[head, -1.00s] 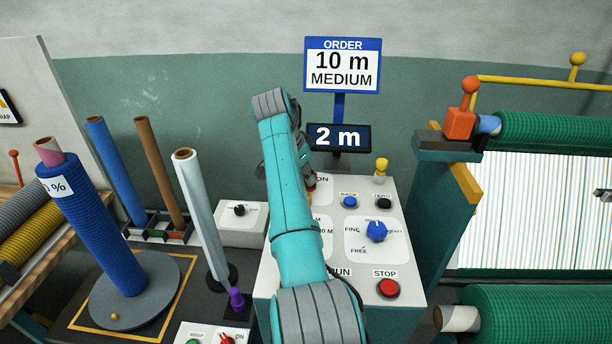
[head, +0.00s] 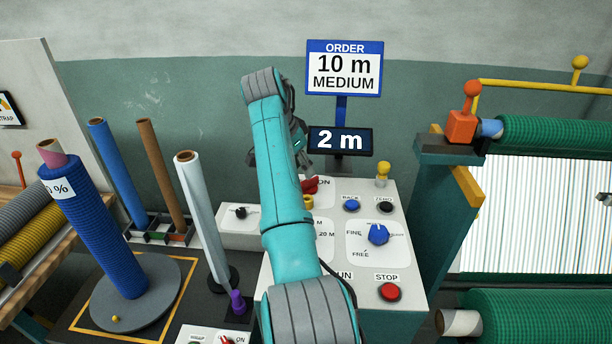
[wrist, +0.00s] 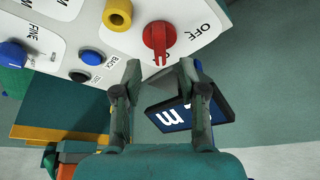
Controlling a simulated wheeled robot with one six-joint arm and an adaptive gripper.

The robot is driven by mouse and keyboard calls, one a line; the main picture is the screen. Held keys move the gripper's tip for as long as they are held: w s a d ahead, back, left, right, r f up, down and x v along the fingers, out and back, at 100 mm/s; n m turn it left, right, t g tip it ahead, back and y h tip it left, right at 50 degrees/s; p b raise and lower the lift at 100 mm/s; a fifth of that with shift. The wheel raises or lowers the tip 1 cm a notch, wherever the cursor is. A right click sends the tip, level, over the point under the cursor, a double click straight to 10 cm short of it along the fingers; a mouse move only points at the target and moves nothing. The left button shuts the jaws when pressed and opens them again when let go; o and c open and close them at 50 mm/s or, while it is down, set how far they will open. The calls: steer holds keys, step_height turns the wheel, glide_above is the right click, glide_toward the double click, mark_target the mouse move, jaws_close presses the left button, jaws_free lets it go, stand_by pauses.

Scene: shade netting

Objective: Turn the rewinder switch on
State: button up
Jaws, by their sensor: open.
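In the head view my gripper (head: 292,158) is partly hidden by my arm, above the panel's back edge.
A display (head: 340,140) reading 2 m and an order sign (head: 344,68) reading 10 m MEDIUM stand behind the panel. The panel also has a blue dial (head: 378,234), a red STOP button (head: 390,291) and a yellow-ringed knob (wrist: 117,15). A white roll (head: 205,220) stands left of my arm.

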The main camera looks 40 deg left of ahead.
steer(key=v, duration=0.6)
steer(key=shift+r, duration=0.15)
steer(key=shift+s+a, duration=0.1)
steer(key=shift+s, duration=0.05)
